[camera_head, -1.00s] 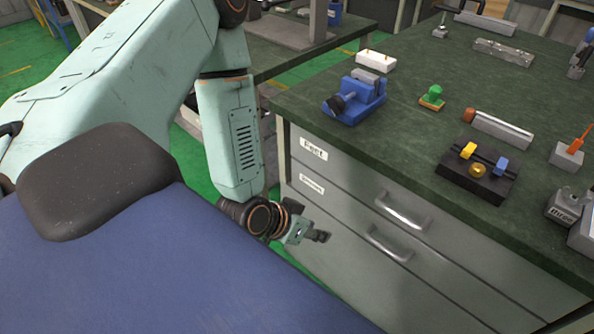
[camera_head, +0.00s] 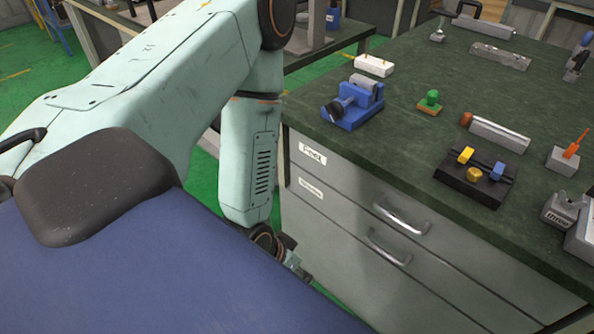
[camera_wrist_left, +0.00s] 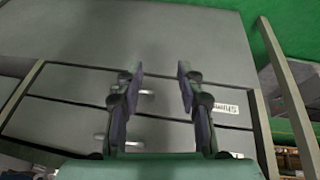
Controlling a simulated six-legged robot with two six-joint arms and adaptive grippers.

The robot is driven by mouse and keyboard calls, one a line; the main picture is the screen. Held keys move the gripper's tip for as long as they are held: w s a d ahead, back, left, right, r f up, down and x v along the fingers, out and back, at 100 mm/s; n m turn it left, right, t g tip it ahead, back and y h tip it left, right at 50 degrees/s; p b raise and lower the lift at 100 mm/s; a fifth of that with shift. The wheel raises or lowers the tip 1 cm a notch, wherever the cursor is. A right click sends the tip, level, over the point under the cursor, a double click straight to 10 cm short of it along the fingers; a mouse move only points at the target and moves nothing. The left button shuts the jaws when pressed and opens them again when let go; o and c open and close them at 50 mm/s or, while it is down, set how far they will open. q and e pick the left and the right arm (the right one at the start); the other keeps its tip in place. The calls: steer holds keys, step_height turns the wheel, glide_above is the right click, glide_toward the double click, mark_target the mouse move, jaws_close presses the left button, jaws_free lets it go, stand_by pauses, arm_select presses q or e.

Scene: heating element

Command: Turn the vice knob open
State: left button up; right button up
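The blue vice (camera_head: 368,104) sits on the near left corner of the green bench top. Its dark knob (camera_head: 333,110) faces left toward the bench edge. My left gripper (camera_head: 299,268) hangs below and left of the vice, beside the cabinet front, apart from both vice and knob. In the left wrist view my left gripper (camera_wrist_left: 160,70) is open and empty, with the grey drawer fronts beyond its fingers. The vice is not seen in the wrist view. My right gripper is not in view.
The bench top (camera_head: 400,125) also carries a white block (camera_head: 374,66), a green-knobbed piece (camera_head: 430,101), a metal bar (camera_head: 498,133) and a black fixture (camera_head: 473,185). Drawer handles (camera_head: 402,217) stick out from the cabinet front. Green floor shows left of the cabinet.

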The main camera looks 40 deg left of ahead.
arm_select(q)
steer(key=shift+o, duration=0.7)
steer(key=shift+s+a+r, duration=0.1)
steer(key=shift+s+r, duration=0.05)
steer(key=shift+s, duration=0.05)
steer(key=o, duration=0.3)
steer(key=w+a+p, duration=0.1)
steer(key=w+a+r+n+t+p, duration=0.1)
steer(key=p, duration=0.1)
steer(key=shift+w+a+r, duration=0.15)
steer(key=shift+w+a, duration=0.05)
steer(key=shift+o, duration=0.5)
steer(key=shift+m+t, duration=0.4)
steer(key=shift+t, duration=0.5)
steer(key=w, duration=0.1)
steer(key=w+a+r, duration=0.1)
steer(key=w+a+p, duration=0.1)
steer(key=w, duration=0.1)
steer(key=shift+a+r, duration=0.25)
steer(key=m+t+p, duration=0.2)
steer(key=m+t, duration=0.9)
glide_toward(329, 114)
steer(key=w, duration=0.4)
steer(key=w+b, duration=0.1)
steer(key=w+d, duration=0.1)
steer(key=w, duration=0.1)
steer(key=shift+w+r, duration=0.2)
steer(key=shift+w, duration=0.1)
steer(key=shift+w+n, duration=0.3)
